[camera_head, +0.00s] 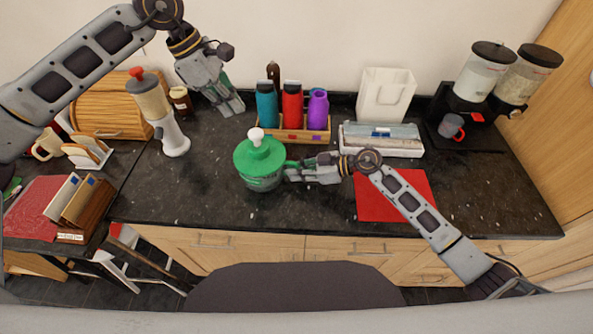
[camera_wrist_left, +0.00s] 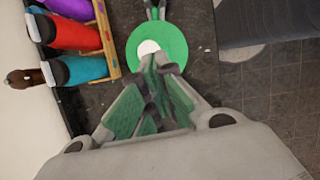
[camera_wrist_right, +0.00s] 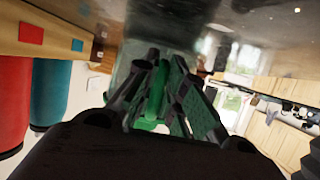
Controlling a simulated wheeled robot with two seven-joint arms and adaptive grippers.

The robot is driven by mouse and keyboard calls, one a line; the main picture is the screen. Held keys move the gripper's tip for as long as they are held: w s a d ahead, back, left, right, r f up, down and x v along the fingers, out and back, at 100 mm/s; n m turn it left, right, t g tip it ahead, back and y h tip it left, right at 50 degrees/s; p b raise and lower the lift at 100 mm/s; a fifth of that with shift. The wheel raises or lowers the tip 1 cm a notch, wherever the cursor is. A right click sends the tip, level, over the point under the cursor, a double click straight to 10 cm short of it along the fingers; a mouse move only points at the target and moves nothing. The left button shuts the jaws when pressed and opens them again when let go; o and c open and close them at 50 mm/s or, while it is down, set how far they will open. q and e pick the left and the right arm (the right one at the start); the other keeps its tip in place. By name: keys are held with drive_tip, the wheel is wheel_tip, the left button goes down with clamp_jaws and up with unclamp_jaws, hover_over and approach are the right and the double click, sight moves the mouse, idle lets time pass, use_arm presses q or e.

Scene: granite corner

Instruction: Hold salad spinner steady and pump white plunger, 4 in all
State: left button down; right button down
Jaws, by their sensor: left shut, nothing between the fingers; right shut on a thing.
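The salad spinner (camera_head: 262,172) stands upright on the dark counter, with a green lid and a clear bowl. Its white plunger (camera_head: 256,136) sticks up from the lid's middle; the left wrist view shows the green lid (camera_wrist_left: 172,45) and the plunger (camera_wrist_left: 148,47) from above. My left gripper (camera_head: 236,108) is shut and empty, above and behind the lid in the head view, apart from the plunger. My right gripper (camera_head: 290,171) is at the spinner's right side, shut on its green handle. The green handle (camera_wrist_right: 158,92) shows between the fingers in the right wrist view.
A wooden caddy (camera_head: 300,135) with several bottles stands behind the spinner. A white grinder (camera_head: 160,118) stands to its left. A red mat (camera_head: 395,196) and a boxed stack (camera_head: 382,148) lie to the right. The counter in front of the spinner is clear.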

use_arm(q)
drive_tip(key=shift+f, duration=0.1)
idle(0.5)
wheel_tip(320, 180, up, 3)
drive_tip(key=n+t, duration=0.3)
drive_tip(key=t, duration=0.5)
hover_over(259, 133)
drive_tip(key=shift+f, duration=0.15)
idle(0.5)
drive_tip(key=shift+f, duration=0.15)
idle(0.4)
drive_tip(key=shift+f, duration=4.3)
